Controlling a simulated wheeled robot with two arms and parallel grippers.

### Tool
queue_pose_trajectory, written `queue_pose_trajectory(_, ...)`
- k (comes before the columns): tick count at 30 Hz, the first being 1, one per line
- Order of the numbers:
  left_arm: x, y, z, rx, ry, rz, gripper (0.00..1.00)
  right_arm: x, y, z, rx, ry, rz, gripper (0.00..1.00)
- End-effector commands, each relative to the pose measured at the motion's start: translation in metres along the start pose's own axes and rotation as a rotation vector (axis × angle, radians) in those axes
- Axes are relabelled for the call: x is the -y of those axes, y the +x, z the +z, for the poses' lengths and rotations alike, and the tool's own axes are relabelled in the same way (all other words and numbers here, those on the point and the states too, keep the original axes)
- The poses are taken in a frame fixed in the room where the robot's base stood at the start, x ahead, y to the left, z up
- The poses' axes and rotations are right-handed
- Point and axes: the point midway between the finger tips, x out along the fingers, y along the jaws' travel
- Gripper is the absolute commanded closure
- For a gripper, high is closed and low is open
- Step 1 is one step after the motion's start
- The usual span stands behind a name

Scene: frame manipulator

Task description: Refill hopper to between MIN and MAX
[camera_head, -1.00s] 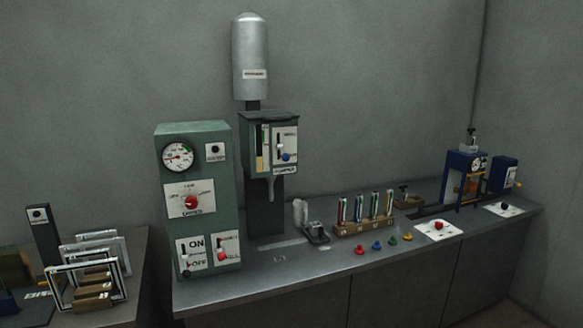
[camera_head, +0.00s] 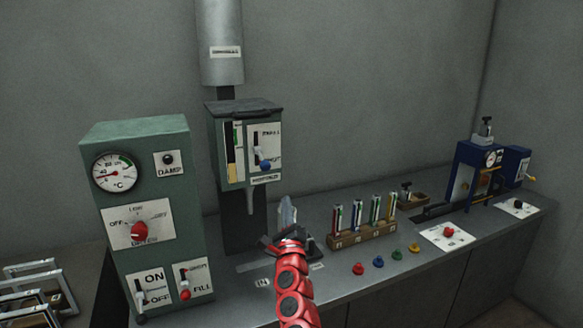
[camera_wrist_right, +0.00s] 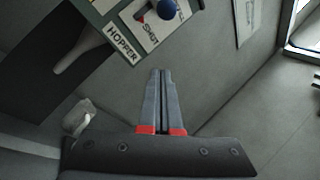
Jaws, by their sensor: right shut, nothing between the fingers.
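The hopper (camera_head: 222,118) is a dark green box on the wall column. Its narrow sight strip (camera_head: 232,170) shows a yellowish fill in the lower part and a green mark above; MIN and MAX are too small to read. The blue-knobbed lever (camera_head: 265,165) on its front plate is down; in the wrist view the blue knob (camera_wrist_right: 168,9) lies by the word SHUT. My right gripper (camera_head: 287,212) is in front of the column, below and right of the hopper. In the wrist view its fingers (camera_wrist_right: 160,72) are together and empty, apart from the knob. My left gripper is out of view.
A grey cylinder (camera_head: 220,45) is above the hopper, and a pale spout (camera_head: 250,200) hangs below it. A green dryer cabinet (camera_head: 145,128) stands left. A rack of coloured tubes (camera_head: 360,235), coloured knobs (camera_head: 378,262) and a blue machine (camera_head: 480,175) are to the right.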

Motion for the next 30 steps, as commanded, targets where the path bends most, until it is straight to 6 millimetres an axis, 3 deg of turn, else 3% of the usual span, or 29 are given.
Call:
queue_pose_trajectory(14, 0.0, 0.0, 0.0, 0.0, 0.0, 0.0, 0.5, -0.001, 0.006, 0.008, 0.013, 0.022, 0.012, 1.0)
queue_pose_trajectory(30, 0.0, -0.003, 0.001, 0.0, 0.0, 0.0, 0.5, -0.002, 0.069, 0.009, 0.013, 0.018, 0.012, 1.0)
